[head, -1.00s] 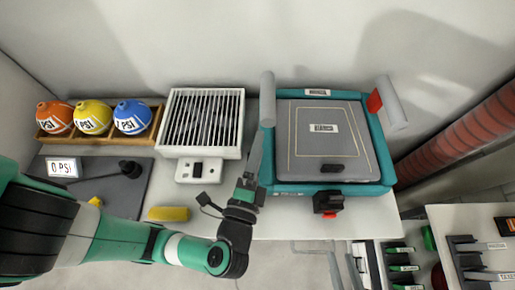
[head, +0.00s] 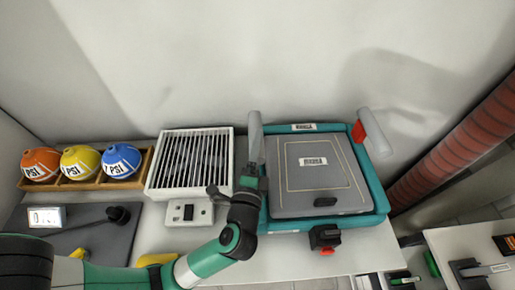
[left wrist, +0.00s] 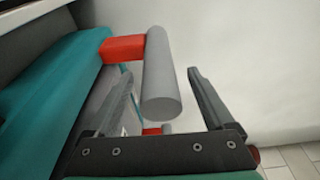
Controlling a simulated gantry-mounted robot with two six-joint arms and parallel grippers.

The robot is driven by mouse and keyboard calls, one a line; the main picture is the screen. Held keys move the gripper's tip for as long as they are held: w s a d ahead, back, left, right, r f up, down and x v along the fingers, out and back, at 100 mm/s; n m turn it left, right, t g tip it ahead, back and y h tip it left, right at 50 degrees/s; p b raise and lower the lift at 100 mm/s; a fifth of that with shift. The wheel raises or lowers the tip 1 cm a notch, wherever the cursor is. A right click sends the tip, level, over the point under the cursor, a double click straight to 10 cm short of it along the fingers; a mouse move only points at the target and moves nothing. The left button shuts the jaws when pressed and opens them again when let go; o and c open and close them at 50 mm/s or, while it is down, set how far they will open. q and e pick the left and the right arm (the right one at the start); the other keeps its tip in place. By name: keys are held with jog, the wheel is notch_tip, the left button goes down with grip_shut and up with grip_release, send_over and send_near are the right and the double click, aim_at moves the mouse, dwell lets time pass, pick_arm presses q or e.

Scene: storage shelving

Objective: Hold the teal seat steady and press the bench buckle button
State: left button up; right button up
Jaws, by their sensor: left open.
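The teal seat (head: 372,182) lies on the white bench with a grey pad (head: 318,172) in its frame. A grey cylindrical handle (head: 256,132) stands at its left side and another (head: 374,130), with a red mount, at its right. The black buckle (head: 323,234) with a red button (head: 327,250) is at the bench's front edge, below the seat. My left gripper (head: 254,165) is beside the seat's left edge, near the left handle. In the left wrist view its jaws (left wrist: 160,75) are open, with the grey handle (left wrist: 162,80) showing between them; contact is unclear. My right gripper is out of view.
A white slatted box (head: 191,208) stands left of the seat. Orange, yellow and blue balls (head: 122,160) sit in a wooden rack further left. A dark mat with a gauge (head: 47,216) lies front left. A ribbed red pipe (head: 455,155) runs at the right.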

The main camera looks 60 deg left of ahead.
pick_arm(q)
grip_shut()
dwell(0.4)
